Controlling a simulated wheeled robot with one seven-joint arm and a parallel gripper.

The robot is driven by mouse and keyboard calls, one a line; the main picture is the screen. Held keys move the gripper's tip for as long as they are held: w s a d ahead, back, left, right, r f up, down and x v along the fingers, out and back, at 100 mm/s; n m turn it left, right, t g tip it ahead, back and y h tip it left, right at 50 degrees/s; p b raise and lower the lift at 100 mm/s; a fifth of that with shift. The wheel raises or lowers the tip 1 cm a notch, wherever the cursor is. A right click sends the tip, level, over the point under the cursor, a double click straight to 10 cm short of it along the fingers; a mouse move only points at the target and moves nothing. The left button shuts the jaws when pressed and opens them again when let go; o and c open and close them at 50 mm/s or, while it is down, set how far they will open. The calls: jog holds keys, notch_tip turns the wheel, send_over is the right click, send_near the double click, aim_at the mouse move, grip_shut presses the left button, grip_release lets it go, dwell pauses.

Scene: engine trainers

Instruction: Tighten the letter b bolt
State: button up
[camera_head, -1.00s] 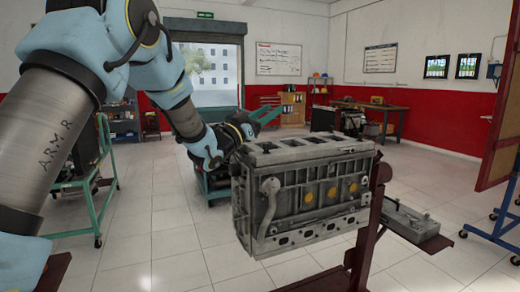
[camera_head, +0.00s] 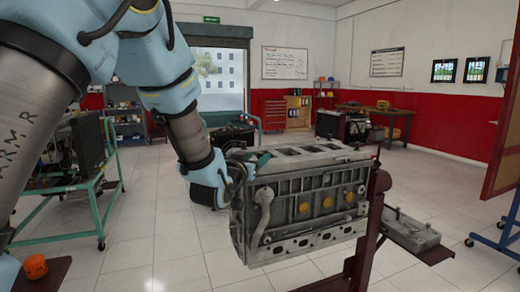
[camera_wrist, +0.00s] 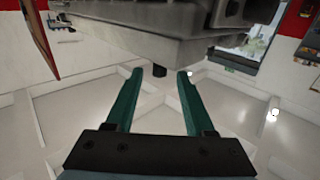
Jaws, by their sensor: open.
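The grey engine block (camera_head: 310,195) hangs on a stand in the head view, with round yellow plugs along its side. My gripper (camera_head: 262,160) is at the block's upper left end, its green fingers partly hidden by my wrist. In the wrist view, the open gripper (camera_wrist: 159,76) has two green fingers pointing toward the block's grey underside or edge (camera_wrist: 150,48). No letter b is legible in any view.
The dark red engine stand (camera_head: 366,235) rises at the block's right end and carries a grey metal part (camera_head: 412,232) on its tray. A green-framed cart (camera_head: 112,190) stands at the left. White tiled floor is open in front and behind.

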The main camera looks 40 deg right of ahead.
aim_at(259, 156)
jog(key=shift+p+x, duration=0.45)
jog(key=shift+x, duration=1.2)
grip_shut()
